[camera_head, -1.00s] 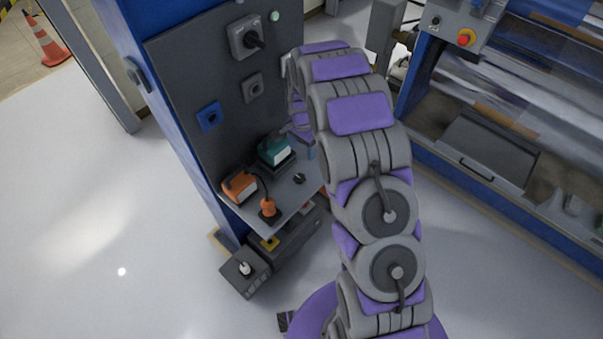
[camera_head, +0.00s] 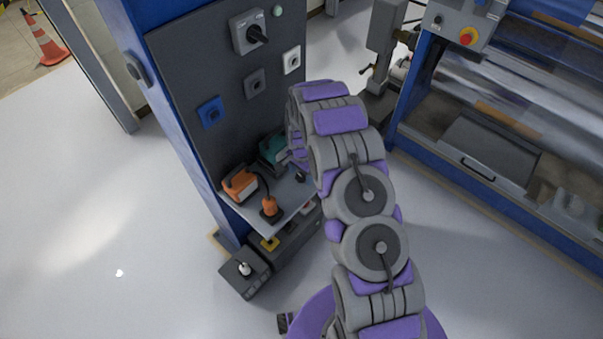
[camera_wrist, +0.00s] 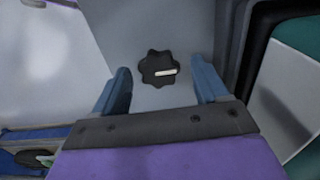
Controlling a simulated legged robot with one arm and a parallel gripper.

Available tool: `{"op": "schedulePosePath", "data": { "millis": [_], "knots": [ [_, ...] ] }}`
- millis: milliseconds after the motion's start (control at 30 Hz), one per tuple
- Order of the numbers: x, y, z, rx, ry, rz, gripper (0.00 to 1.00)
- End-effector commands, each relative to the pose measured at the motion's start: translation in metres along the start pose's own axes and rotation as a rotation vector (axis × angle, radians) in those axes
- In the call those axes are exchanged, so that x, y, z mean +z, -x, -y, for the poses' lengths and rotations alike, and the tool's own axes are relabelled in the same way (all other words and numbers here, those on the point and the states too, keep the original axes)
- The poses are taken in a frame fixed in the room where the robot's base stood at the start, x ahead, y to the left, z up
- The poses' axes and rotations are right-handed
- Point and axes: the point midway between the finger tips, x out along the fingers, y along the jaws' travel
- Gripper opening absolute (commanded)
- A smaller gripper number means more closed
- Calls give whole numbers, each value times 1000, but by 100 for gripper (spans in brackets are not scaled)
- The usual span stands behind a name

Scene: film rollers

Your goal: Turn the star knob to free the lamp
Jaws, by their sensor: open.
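The black star knob (camera_wrist: 158,68) has a white bar across its face. It sits on a grey surface in the wrist view. In the head view the knob (camera_head: 300,176) is a small dark spot on the shelf. My gripper (camera_wrist: 161,74) is open. Its two blue fingers appear on either side of the knob, with gaps between; I cannot tell the height above it. A teal lamp-like unit (camera_head: 270,149) stands on the shelf, partly behind my gripper. It also shows as a teal edge (camera_wrist: 301,42) at the right of the wrist view. I cannot tell how it is held.
An orange unit (camera_head: 239,184) and an orange-handled lever (camera_head: 270,206) stand on the shelf (camera_head: 284,207). The dark panel (camera_head: 188,70) behind carries a rotary switch (camera_head: 248,32) and several small sockets. A roller machine (camera_head: 480,130) stands at the right.

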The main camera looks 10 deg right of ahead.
Motion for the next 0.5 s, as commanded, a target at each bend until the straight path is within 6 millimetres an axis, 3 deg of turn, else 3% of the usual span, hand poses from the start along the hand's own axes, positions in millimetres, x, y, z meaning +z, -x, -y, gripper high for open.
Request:
{"op": "schedulePosePath", "data": {
  "millis": [233,500],
  "knots": [
    [-2,0,-1,-2,0,1,73],
    [-2,-1,-1,-2,0,1,48]
  ]
}}
